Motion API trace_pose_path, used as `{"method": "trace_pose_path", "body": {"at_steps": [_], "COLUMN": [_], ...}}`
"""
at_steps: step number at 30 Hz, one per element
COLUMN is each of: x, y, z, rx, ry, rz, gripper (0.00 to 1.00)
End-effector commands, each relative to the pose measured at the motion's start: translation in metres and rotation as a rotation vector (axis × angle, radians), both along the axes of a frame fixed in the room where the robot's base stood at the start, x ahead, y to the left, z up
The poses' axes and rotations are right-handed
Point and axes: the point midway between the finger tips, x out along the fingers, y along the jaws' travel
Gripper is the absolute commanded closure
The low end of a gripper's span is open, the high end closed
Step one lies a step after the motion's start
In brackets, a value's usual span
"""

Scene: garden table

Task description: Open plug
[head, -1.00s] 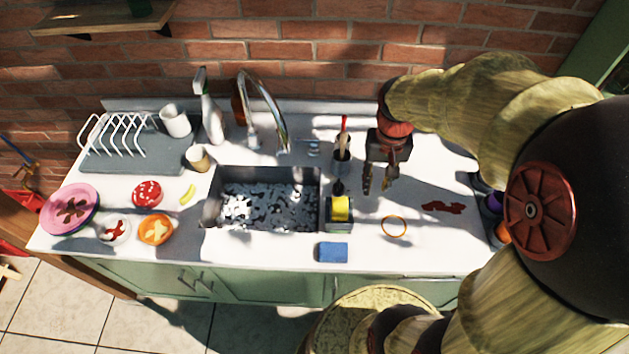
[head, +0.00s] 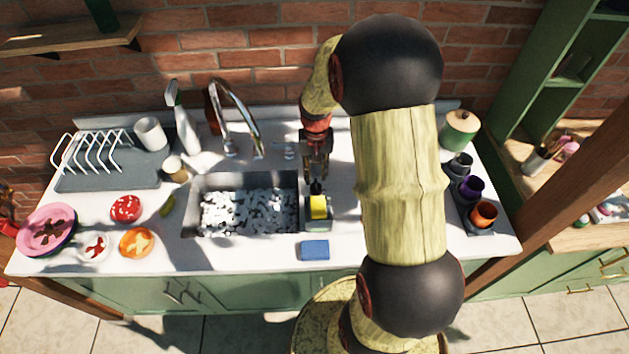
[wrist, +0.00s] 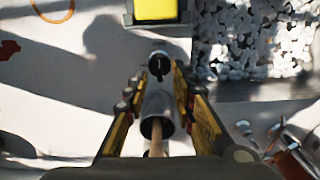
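A small round dark knob (wrist: 159,65) with tiny markings around it sits on the white counter, just beyond my fingertips in the wrist view. In the head view the dark knob (head: 316,187) shows below my gripper, beside the sink. The metal sink (head: 187,207) is filled with white, foam-like matter; its drain is hidden. My gripper (wrist: 157,82) is open, its two fingers spread on either side of the line to the knob. It also shows above the counter in the head view (head: 316,172). I cannot tell its exact height above the knob.
A grey cup (wrist: 157,104) with a wooden handle in it stands between my fingers in the wrist view; contact is unclear. A yellow sponge (head: 318,207) in a holder and a blue sponge (head: 315,250) are near the knob. The curved faucet (head: 240,112) rises behind the sink.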

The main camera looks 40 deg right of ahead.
Motion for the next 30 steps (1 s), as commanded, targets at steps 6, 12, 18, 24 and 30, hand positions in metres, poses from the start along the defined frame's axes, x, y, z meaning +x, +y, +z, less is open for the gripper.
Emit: {"method": "trace_pose_path", "body": {"at_steps": [6,12,18,24,30], "x": [0.000,0.000,0.000,0.000,0.000], "y": [0.000,0.000,0.000,0.000,0.000], "z": [-0.028,-0.036,-0.035,-0.035,-0.035], "rx": [0.000,0.000,-0.001,-0.001,-0.001], "ry": [0.000,0.000,-0.001,-0.001,-0.001], "rz": [0.001,0.001,0.001,0.001,0.001], "gripper": [0.74,0.74,0.74,0.86,0.97]}}
